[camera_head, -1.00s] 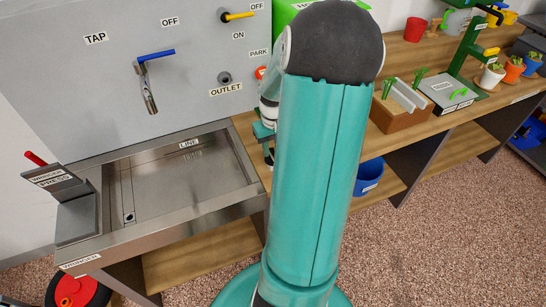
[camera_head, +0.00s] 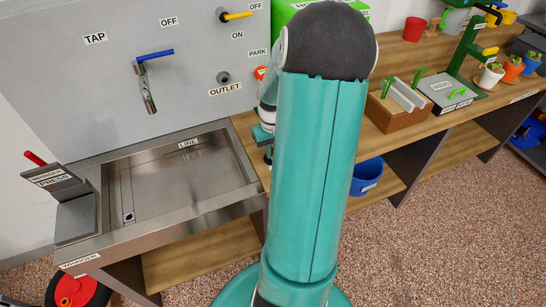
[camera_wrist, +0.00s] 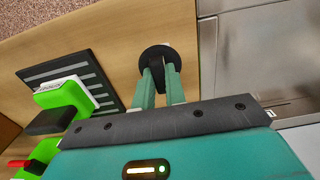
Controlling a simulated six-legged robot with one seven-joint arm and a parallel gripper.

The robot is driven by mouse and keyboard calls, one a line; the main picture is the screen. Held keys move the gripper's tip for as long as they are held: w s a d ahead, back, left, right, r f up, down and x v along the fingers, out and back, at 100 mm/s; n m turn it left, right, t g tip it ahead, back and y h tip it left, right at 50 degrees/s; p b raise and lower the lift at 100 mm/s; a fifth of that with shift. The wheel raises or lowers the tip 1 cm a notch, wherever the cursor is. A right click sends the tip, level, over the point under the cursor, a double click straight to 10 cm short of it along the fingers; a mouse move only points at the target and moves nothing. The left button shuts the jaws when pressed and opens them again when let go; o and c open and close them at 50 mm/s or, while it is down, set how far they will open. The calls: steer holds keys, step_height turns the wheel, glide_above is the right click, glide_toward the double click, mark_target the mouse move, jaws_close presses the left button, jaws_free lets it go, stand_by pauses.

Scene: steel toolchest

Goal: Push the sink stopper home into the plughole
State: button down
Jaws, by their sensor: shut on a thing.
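The black round stopper (camera_wrist: 158,57) is between my gripper's (camera_wrist: 162,78) two teal fingertips in the wrist view, over the wooden worktop beside the sink. The fingers are shut on it. In the head view my gripper (camera_head: 266,145) is partly hidden behind my arm, at the right of the sink. The steel sink (camera_head: 185,180) is empty, and its dark plughole (camera_head: 128,217) shows at the near left of the basin. The sink's edge also shows at the right of the wrist view (camera_wrist: 208,65). The plughole is not seen there.
A tap (camera_head: 148,88) hangs over the basin. The wringer press (camera_head: 62,185) stands at the sink's left. A green object (camera_wrist: 65,105) and a dark slatted plate (camera_wrist: 65,78) lie left of my gripper in the wrist view. The basin's inside is clear.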

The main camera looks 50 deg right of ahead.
steer(key=shift+r, duration=0.75)
stand_by(0.3)
steer(key=shift+r, duration=1.75)
